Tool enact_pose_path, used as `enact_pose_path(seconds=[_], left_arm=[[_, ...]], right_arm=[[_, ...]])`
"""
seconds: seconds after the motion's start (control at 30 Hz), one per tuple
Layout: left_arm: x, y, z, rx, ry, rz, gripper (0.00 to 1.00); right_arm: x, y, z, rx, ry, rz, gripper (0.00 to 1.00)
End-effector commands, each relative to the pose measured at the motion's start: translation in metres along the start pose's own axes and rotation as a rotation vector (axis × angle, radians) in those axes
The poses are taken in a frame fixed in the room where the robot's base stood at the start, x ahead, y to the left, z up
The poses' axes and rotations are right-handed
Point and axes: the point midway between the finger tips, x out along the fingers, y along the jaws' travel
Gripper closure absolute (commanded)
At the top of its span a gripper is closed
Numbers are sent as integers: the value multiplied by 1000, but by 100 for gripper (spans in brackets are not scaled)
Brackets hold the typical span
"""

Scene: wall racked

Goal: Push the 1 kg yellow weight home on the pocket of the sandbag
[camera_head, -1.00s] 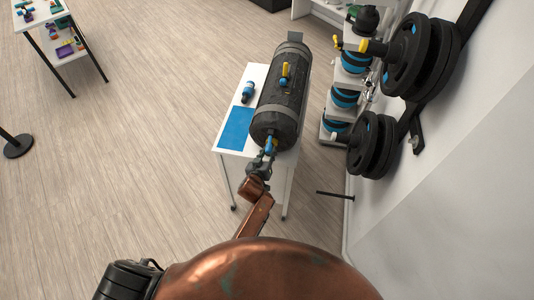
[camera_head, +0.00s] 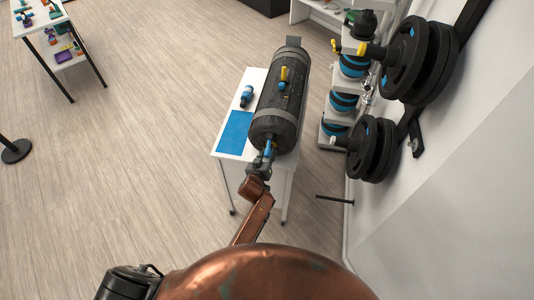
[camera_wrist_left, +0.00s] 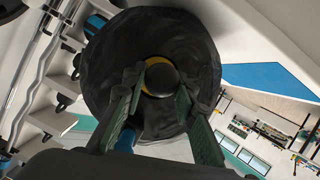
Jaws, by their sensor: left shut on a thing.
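The dark grey cylindrical sandbag (camera_head: 277,112) lies lengthwise on the white table in the head view. Its round near end (camera_wrist_left: 190,45) fills the middle of the left wrist view. A round black cap with a yellow rim, seemingly the yellow weight (camera_wrist_left: 159,79), sits against that end, between my left fingers (camera_wrist_left: 162,115). My left gripper (camera_head: 266,156) is at the near end of the sandbag, shut on this piece. How deep the piece sits in the pocket is hidden. My right gripper is not in view.
A yellow-and-blue piece (camera_head: 284,75) is on top of the sandbag. A blue-and-black piece (camera_head: 246,96) and a blue mat (camera_head: 235,133) lie on the table (camera_head: 223,154) to its left. Wall-mounted black plates (camera_head: 372,149) and a rack (camera_head: 327,136) stand to the right.

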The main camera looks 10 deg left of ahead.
Motion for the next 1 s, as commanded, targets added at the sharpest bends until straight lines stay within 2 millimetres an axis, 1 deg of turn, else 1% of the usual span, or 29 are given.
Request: enact_pose_path(seconds=[0.03,0.13,0.17,0.43,0.63,0.67,0.77,0.87,1.0], left_arm=[[0,3,-6,2,10,6,100],[0,3,-6,2,10,6,100],[0,3,-6,2,10,6,73],[0,2,-2,1,4,3,54],[0,1,-1,0,2,1,54],[0,-2,4,-1,-8,-4,54],[-2,-2,3,-1,-5,-3,54],[-10,-1,2,-1,-2,-2,54],[-32,-1,2,-1,-1,-1,54]], right_arm=[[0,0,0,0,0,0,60],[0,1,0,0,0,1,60],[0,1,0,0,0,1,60],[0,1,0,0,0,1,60],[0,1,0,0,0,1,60],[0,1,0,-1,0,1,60],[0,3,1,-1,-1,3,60],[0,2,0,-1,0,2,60],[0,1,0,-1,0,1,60]])
